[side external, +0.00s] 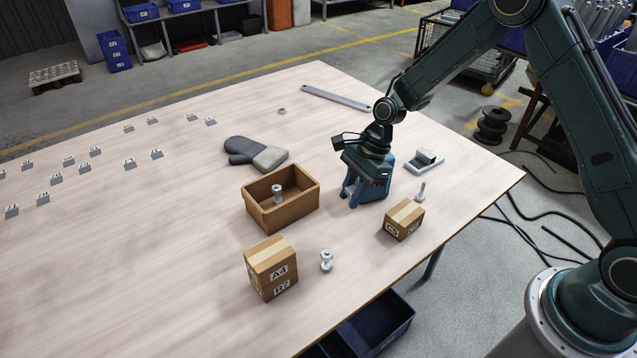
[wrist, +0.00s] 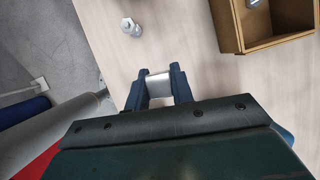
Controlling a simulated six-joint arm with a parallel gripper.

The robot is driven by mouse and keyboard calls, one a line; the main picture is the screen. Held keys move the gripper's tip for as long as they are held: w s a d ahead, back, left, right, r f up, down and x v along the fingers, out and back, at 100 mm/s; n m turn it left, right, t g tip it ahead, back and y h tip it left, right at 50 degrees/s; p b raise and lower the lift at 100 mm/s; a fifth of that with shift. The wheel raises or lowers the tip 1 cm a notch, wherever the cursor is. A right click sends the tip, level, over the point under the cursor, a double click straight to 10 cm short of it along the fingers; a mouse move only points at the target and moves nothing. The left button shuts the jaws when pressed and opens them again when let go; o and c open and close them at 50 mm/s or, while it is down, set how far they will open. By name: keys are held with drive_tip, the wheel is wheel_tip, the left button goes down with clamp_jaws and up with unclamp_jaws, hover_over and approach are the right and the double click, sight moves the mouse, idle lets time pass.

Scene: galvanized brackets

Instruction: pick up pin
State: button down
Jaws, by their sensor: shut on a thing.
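My gripper (side external: 362,200) is low over the table, right of the open cardboard box. In the wrist view its two dark blue fingers (wrist: 160,88) are shut on a smooth, light grey metal piece (wrist: 159,86). Only a short part of this piece shows between the fingers, so I cannot tell from its shape whether it is the pin. In the side view the fingers hide it. A slim grey bolt-like part (side external: 421,192) stands on the table to the right of my gripper, apart from it.
The open box (side external: 290,212) holds a bolt (side external: 277,192). A small carton (side external: 404,219) and a grey bracket (side external: 426,161) are close to my gripper. A glove (side external: 257,154) lies behind the box.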

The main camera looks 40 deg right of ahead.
sight(352, 189)
wheel_tip(352, 189, up, 7)
drive_tip(key=shift+r, duration=0.1)
drive_tip(key=shift+r, duration=0.1)
idle(0.7)
